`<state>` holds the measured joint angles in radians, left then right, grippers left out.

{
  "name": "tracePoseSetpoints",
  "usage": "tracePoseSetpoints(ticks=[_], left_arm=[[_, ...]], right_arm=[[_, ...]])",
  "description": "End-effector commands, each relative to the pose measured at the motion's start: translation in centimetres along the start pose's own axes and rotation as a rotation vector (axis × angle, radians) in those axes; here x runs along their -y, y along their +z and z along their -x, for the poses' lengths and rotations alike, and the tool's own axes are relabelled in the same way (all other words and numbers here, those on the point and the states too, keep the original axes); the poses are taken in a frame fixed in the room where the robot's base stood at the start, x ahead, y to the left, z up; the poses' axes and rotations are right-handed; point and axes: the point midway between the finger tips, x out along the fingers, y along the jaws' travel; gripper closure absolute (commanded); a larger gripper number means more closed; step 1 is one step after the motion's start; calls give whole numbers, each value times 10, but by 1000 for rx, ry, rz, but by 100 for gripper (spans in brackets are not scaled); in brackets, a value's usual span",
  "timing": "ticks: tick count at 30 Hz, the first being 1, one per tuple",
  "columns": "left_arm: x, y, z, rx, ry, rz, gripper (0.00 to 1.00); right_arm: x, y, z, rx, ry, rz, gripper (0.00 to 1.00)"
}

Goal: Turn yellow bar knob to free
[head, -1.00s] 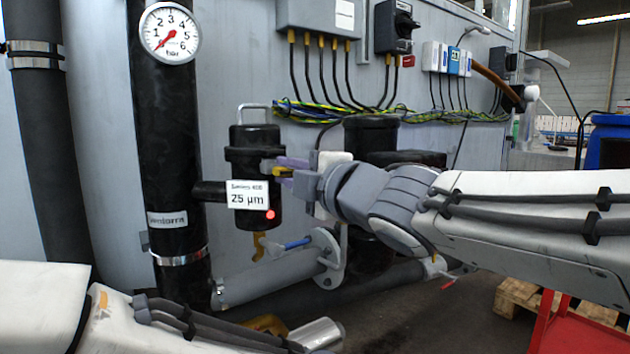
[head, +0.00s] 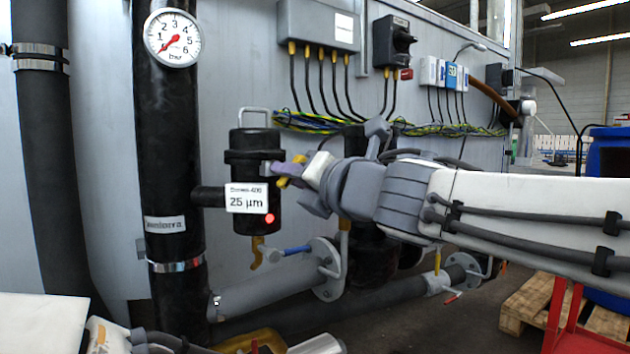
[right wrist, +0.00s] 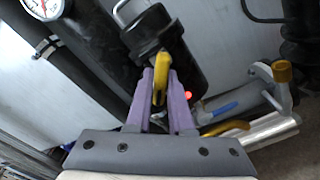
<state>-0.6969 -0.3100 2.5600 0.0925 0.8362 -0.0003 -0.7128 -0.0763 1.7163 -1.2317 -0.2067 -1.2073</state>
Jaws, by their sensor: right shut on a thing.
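The yellow bar knob (head: 283,182) is on the right side of a black filter housing (head: 240,150) with a "25 µm" label. My right gripper (head: 286,171) has its purple fingers closed on the knob. In the right wrist view the knob (right wrist: 161,72) sits between the two purple fingers (right wrist: 160,90), against the black housing. The bar stands tilted in the head view, and the fingers partly cover it. My left forearm shows at the lower left of the head view; its gripper is out of the frame.
A red light (head: 269,218) glows on the housing. Below are a yellow hook-shaped outlet (head: 257,252), a blue-handled valve (head: 296,250) and a flanged grey pipe (head: 265,288). A dark vertical pipe with a pressure gauge (head: 173,38) stands left. A wooden pallet (head: 530,300) lies right.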

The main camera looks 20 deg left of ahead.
Motion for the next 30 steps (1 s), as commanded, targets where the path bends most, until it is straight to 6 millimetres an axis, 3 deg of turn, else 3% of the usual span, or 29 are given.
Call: tracePoseSetpoints(ticks=[15, 30], left_arm=[[1, 1, -16, 0, 0, 0, 50], [2, 1, -20, 0, 0, 0, 50]], right_arm=[[4, -2, 0, -3, 0, 453, 100], [5, -1, 0, -5, 1, 651, 100]])
